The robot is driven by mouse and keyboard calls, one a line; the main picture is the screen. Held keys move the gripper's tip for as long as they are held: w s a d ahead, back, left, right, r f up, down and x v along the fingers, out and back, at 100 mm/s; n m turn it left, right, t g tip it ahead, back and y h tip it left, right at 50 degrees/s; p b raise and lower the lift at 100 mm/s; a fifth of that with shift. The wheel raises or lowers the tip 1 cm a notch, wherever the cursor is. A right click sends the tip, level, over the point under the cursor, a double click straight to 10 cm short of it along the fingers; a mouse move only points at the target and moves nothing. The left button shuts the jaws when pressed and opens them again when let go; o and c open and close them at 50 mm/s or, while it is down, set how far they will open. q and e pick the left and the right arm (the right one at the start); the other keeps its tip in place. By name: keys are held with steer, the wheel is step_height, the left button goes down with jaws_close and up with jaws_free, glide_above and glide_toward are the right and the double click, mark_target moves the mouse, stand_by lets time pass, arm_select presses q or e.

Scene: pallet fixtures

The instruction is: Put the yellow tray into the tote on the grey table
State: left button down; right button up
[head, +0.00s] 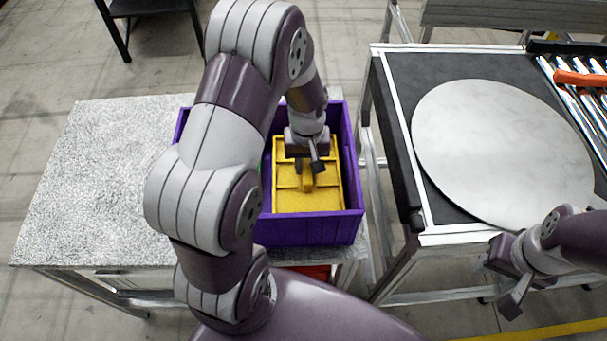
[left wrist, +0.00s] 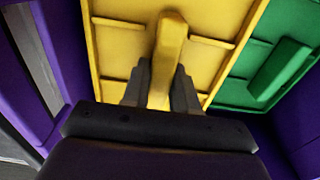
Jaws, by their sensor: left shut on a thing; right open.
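The yellow tray (head: 310,195) is inside the purple tote (head: 310,231), which stands on the speckled grey table (head: 100,180). My left gripper (head: 310,170) reaches down into the tote and is shut on the raised handle of the yellow tray. In the left wrist view the handle (left wrist: 168,60) sits between the two fingers (left wrist: 160,85). I cannot tell whether the tray rests on the tote's floor. My left arm hides part of the tote's left side. My right gripper (head: 510,275) is open and empty at the lower right.
A green tray (left wrist: 270,70) lies beside the yellow one in the tote, mostly hidden in the head view. At right, a dark table bears a round grey disc (head: 500,150); rollers with an orange object (head: 580,79) adjoin it. The grey table's left part is clear.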

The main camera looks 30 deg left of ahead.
mark_target(307, 163)
arm_select(q)
step_height(307, 163, down, 6)
steer(key=shift+r, duration=0.1)
steer(key=c, duration=0.9)
jaws_free()
step_height(307, 163, up, 12)
steer(key=shift+s+r, duration=0.1)
